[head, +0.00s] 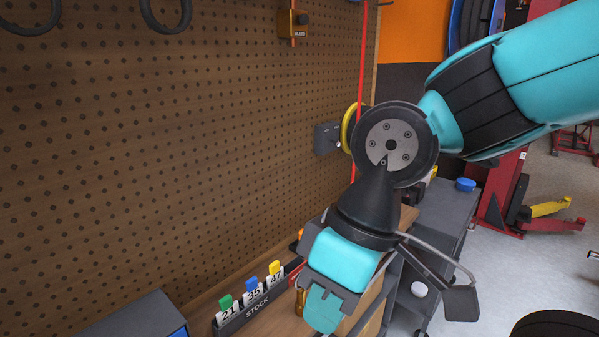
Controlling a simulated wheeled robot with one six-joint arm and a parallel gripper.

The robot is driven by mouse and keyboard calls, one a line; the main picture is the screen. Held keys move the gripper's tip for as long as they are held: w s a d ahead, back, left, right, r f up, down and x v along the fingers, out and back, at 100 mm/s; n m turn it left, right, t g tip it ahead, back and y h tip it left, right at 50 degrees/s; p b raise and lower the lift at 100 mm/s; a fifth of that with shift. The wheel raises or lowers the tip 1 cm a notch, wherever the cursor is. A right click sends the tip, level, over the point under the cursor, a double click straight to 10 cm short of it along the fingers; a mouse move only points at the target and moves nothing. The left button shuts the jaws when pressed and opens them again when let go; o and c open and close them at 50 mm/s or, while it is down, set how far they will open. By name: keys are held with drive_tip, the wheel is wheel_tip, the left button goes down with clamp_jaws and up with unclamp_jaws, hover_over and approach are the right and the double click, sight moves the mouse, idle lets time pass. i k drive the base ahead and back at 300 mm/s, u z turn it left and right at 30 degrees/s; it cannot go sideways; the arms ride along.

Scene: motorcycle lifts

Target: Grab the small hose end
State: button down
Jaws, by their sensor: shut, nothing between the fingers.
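A thin red hose (362,75) hangs down in front of the pegboard and passes behind my wrist. My gripper (324,309) points down over the bench, shut and empty. My wrist and gripper hide what lies directly behind them.
The pegboard (180,150) fills the left. A STOCK rack (255,307) with numbered, coloured tags stands on the bench below it. A dark grey box (140,318) is at the bottom left. A grey cart (445,215) and a red lift (500,195) stand to the right.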

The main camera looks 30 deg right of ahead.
sight(301, 301)
drive_tip(key=z, duration=0.15)
drive_tip(key=k, duration=0.65)
drive_tip(key=z, duration=0.5)
drive_tip(key=i, duration=1.15)
drive_tip(key=u, duration=0.25)
